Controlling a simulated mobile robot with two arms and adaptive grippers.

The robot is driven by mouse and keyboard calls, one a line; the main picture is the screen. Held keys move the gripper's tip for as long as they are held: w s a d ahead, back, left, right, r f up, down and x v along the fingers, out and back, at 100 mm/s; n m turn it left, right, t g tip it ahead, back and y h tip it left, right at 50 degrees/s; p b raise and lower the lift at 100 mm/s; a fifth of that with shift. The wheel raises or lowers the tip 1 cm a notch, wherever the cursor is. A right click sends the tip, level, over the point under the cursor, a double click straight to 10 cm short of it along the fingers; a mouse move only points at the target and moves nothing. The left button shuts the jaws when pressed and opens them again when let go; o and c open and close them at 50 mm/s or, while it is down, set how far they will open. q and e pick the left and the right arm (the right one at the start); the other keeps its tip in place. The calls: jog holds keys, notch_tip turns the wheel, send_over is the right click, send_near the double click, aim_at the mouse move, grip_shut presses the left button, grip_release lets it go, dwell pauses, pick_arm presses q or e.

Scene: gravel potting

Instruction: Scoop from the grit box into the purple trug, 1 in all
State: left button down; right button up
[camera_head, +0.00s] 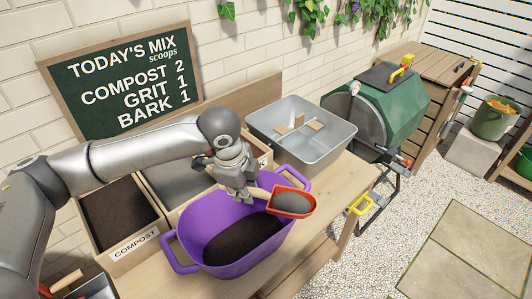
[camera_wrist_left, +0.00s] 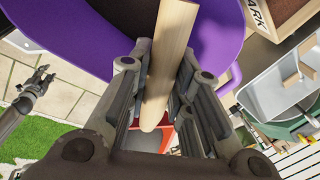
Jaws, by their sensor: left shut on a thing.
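My left gripper (camera_head: 246,190) is shut on the wooden handle (camera_wrist_left: 168,70) of a red-orange scoop (camera_head: 309,209). The scoop is held above the right side of the purple trug (camera_head: 186,236) and carries a heap of grey grit (camera_head: 291,202). Dark material (camera_head: 240,238) lies in the bottom of the trug. The grit box (camera_head: 165,178), with grey contents, stands behind the trug and is partly hidden by my arm. In the left wrist view the scoop's bowl is mostly hidden. My right gripper (camera_wrist_left: 37,84) shows small there, over the paving; its jaws are unclear.
A compost box (camera_head: 133,245) stands left of the trug. A bark box (camera_wrist_left: 256,12) shows in the left wrist view. A grey metal tub (camera_head: 340,150) with small pieces inside is at the back right. A chalkboard (camera_head: 125,80) reads compost 2, grit 1, bark 1.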

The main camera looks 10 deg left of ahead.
pick_arm(q)
jog(key=w+d+m+g+p, duration=0.1)
jog(key=w+m, duration=0.4)
jog(key=m, duration=0.5)
jog(key=w+d+r+m+g+p, duration=0.1)
jog(key=w+m, duration=0.4)
jog(key=m, duration=0.6)
jog(key=shift+w+d+r+m+g+h+p, duration=0.3)
jog(key=shift+w+d+g+h+p, duration=0.1)
jog(key=shift+d+g+p, duration=0.55)
